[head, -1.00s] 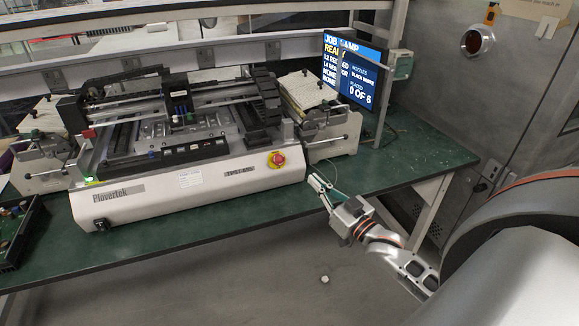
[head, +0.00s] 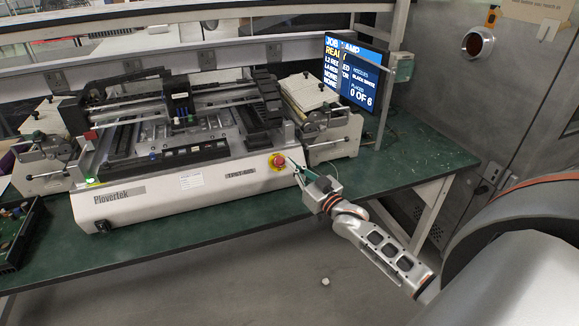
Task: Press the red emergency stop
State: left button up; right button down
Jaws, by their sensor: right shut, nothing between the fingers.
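The red emergency stop (head: 278,160) is a round red button on a yellow ring. It sits at the right end of the front face of the white Plovertek machine (head: 150,203). My right gripper (head: 293,164) is shut and empty. Its tips are just to the right of the button, very close to it; I cannot tell whether they touch it. My left gripper is out of view.
The machine stands on a green table (head: 420,160). A monitor (head: 355,75) stands behind on the right. A dark tray of parts (head: 18,240) is at the left edge. The floor in front of the table is mostly clear.

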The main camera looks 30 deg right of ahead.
aim_at(279, 161)
jog(key=shift+w+f, duration=0.65)
jog(key=shift+w, duration=0.2)
jog(key=shift+w+d+f+b, duration=0.1)
jog(key=shift+w+f+b, duration=0.4)
jog(key=shift+f, duration=0.05)
